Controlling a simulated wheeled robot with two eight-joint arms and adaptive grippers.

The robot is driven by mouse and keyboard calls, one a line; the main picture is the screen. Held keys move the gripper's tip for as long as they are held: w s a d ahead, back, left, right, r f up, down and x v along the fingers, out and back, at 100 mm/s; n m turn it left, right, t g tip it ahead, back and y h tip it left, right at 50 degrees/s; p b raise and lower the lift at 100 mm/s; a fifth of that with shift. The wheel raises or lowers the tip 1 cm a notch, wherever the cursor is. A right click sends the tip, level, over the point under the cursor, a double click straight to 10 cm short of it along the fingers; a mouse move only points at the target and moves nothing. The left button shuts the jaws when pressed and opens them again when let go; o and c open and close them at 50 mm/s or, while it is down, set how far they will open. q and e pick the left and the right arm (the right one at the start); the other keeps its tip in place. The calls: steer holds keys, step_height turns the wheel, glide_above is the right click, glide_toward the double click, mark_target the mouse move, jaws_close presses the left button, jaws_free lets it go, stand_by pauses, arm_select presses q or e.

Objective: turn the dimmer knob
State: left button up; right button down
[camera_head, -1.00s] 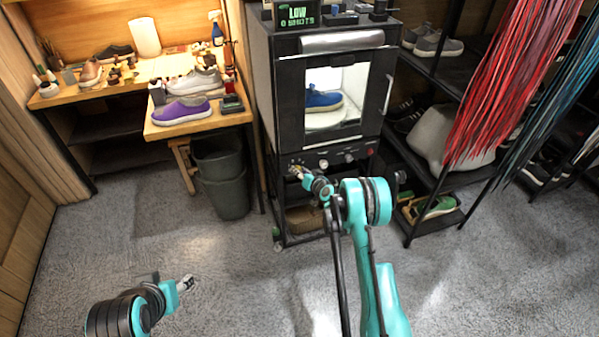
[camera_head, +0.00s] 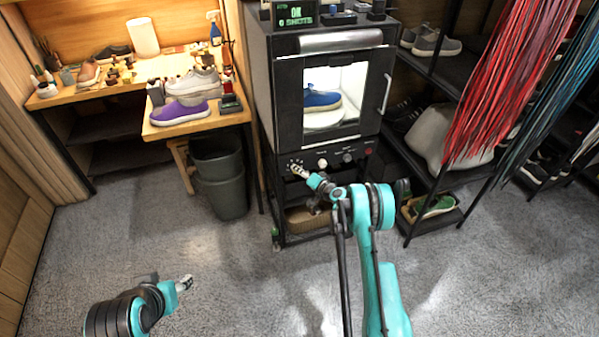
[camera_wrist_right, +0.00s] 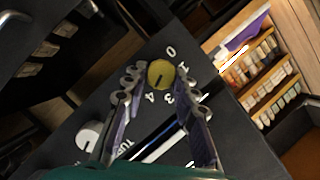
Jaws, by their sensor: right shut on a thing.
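The dimmer knob (camera_wrist_right: 161,74) is a yellowish round knob with a dark pointer line, set on a dark panel with white numbers around it, in the right wrist view. My right gripper (camera_wrist_right: 158,84) has a finger on each side of the knob and is shut on it. In the head view my right gripper (camera_head: 298,169) is at the left end of the cabinet's control panel and largely hides the knob. The cabinet's display (camera_head: 295,14) reads "OK" in green. My left gripper (camera_head: 184,283) hangs low over the floor at lower left, away from the cabinet; its jaws are too small to read.
The black cabinet (camera_head: 291,100) holds a blue sneaker (camera_head: 320,99) behind its glass door. A white knob (camera_head: 322,163) and a red button (camera_head: 368,151) sit further right on the panel. A grey bin (camera_head: 222,182) stands left, a shelf rack right. Carpet in front is open.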

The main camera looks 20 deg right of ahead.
steer(key=c, duration=1.2)
jaws_free()
steer(key=v, duration=1.2)
